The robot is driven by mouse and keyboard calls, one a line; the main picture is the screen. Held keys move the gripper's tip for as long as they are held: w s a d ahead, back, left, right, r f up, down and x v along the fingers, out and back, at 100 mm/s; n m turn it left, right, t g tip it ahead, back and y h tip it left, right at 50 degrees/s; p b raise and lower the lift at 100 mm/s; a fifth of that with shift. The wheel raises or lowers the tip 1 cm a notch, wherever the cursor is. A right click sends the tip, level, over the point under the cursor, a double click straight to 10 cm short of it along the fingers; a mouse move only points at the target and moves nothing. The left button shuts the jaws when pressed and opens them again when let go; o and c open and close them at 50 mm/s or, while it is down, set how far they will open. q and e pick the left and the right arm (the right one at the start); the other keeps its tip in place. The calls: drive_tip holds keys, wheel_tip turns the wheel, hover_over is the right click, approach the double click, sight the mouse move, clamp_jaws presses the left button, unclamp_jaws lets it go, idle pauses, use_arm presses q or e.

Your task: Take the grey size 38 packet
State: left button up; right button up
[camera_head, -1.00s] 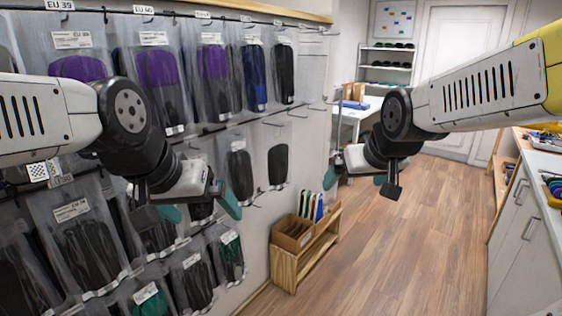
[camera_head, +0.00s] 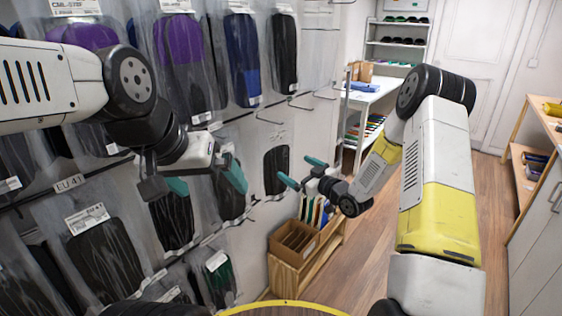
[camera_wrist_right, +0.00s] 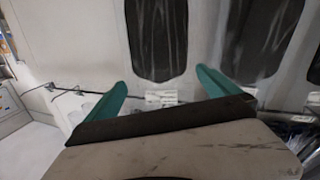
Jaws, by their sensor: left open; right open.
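No size 38 label is legible, so I cannot tell which packet it is. A dark grey or black packet (camera_head: 276,170) hangs on the wall just left of my right gripper (camera_head: 302,171). In the right wrist view, a dark packet (camera_wrist_right: 156,40) lies beyond and between the open fingertips (camera_wrist_right: 160,82), with another dark packet (camera_wrist_right: 253,35) to its right. My right gripper is open and empty; its gap to the packet is unclear. My left gripper (camera_head: 207,182) is open, in front of the dark packets on the wall's lower rows, holding nothing.
Purple (camera_head: 180,60) and blue (camera_head: 242,55) packets hang in the upper row. Bare hooks (camera_head: 300,105) stick out from the wall. A wooden rack (camera_head: 305,268) with a cardboard box (camera_head: 293,240) stands low beside it. A white table (camera_head: 375,92) is behind. The floor at right is clear.

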sight(280, 158)
drive_tip(key=shift+y, duration=0.3)
drive_tip(key=x, duration=0.8)
drive_tip(key=shift+w+f, duration=0.1)
drive_tip(key=shift+w, duration=0.1)
drive_tip(key=shift+c, duration=0.2)
drive_tip(key=c, duration=2)
drive_tip(key=shift+o, duration=0.2)
